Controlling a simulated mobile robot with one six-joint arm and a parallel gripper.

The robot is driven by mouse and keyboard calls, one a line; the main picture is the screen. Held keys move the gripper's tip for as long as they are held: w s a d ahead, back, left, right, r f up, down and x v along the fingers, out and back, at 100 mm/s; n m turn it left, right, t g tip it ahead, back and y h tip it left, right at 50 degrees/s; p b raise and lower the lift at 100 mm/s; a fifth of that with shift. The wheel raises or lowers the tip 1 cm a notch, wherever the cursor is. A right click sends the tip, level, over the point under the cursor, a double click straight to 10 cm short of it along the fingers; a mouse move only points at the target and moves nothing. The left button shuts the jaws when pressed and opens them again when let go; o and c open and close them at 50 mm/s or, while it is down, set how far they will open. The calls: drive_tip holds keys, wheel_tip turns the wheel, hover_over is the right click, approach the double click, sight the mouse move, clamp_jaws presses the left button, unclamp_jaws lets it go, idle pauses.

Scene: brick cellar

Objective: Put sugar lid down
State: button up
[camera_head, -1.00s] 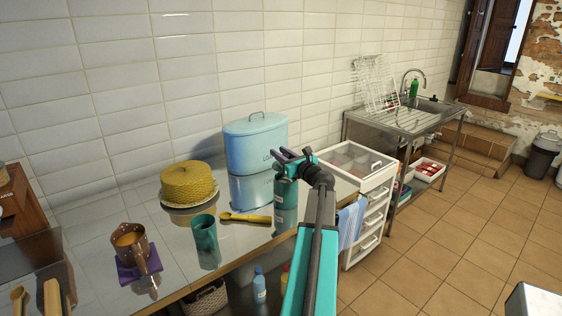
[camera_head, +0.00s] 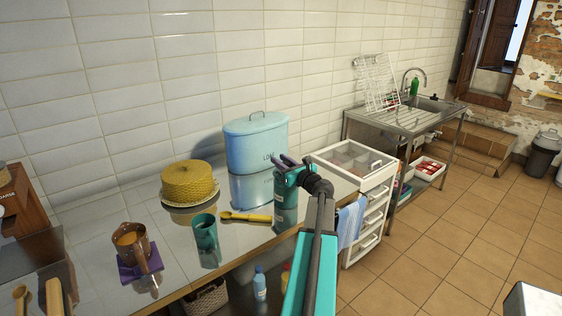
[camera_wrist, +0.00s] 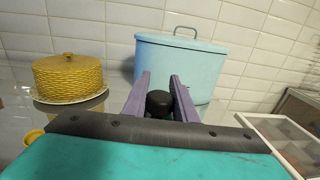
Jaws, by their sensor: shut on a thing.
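My gripper (camera_head: 292,162) is over the worktop, in front of the pale blue bread bin. In the wrist view its two purple fingers (camera_wrist: 160,95) are shut around a round black knob (camera_wrist: 159,104), which looks like the handle of the sugar lid. The rest of the lid is hidden behind my gripper's body. A teal canister (camera_head: 285,194) with a small label stands on the worktop just below my gripper. I cannot tell whether the lid touches the canister.
The bread bin (camera_head: 256,146) stands close behind the gripper. A white drawer unit (camera_head: 365,200) is at the right.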

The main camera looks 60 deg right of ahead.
drive_tip(key=shift+f+b, duration=0.45)
drive_tip(key=shift+f, duration=0.15)
drive_tip(key=o, duration=1.1)
drive_tip(key=shift+c, duration=0.2)
drive_tip(key=shift+r, duration=0.15)
drive_tip(key=shift+r+p, duration=0.4)
drive_tip(key=shift+s+r, duration=0.1)
drive_tip(key=shift+r, duration=0.05)
drive_tip(key=b+v, duration=0.2)
drive_tip(key=v, duration=0.9)
drive_tip(key=shift+s+a, duration=0.2)
drive_tip(key=shift+s, duration=0.15)
